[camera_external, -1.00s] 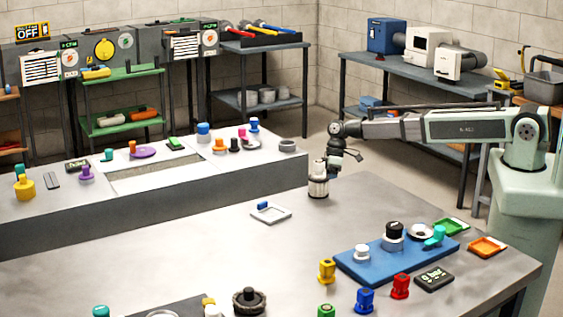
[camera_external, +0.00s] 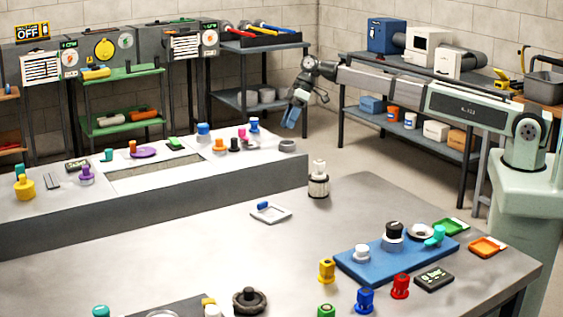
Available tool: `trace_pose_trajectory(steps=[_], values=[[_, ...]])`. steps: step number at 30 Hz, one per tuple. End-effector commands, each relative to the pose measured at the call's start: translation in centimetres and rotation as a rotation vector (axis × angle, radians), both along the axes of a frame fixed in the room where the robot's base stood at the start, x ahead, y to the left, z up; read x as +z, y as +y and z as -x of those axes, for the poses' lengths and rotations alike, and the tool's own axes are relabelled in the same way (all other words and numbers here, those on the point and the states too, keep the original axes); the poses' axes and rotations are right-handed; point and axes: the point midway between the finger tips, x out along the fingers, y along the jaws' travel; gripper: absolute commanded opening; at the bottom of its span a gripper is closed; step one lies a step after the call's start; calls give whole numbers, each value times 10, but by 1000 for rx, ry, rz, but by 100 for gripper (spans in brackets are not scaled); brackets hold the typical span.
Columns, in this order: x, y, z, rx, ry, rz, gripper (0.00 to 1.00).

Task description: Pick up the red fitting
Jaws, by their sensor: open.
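The red fitting (camera_external: 400,286) stands upright on the near table, close to its front right. It is between a blue fitting (camera_external: 365,301) on its left and a dark display block (camera_external: 434,278) on its right. My gripper (camera_external: 291,118) is raised in the air at the upper middle of the view, far behind and to the left of the red fitting. It is open and I see nothing in it.
A blue plate (camera_external: 352,262) with several parts lies behind the red fitting. A yellow fitting (camera_external: 327,271) and a green fitting (camera_external: 326,311) stand to its left. A ribbed white-topped cylinder (camera_external: 318,181) stands at the table's back edge.

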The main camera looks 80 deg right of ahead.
Motion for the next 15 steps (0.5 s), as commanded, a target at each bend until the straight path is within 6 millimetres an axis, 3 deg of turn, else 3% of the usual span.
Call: trace_pose_trajectory(steps=[1,7,15], values=[[3,23,-4,5,10,-2,60],[10,110,-11,-1,66,-6,60],[17,222,-3,19,134,15,60]])
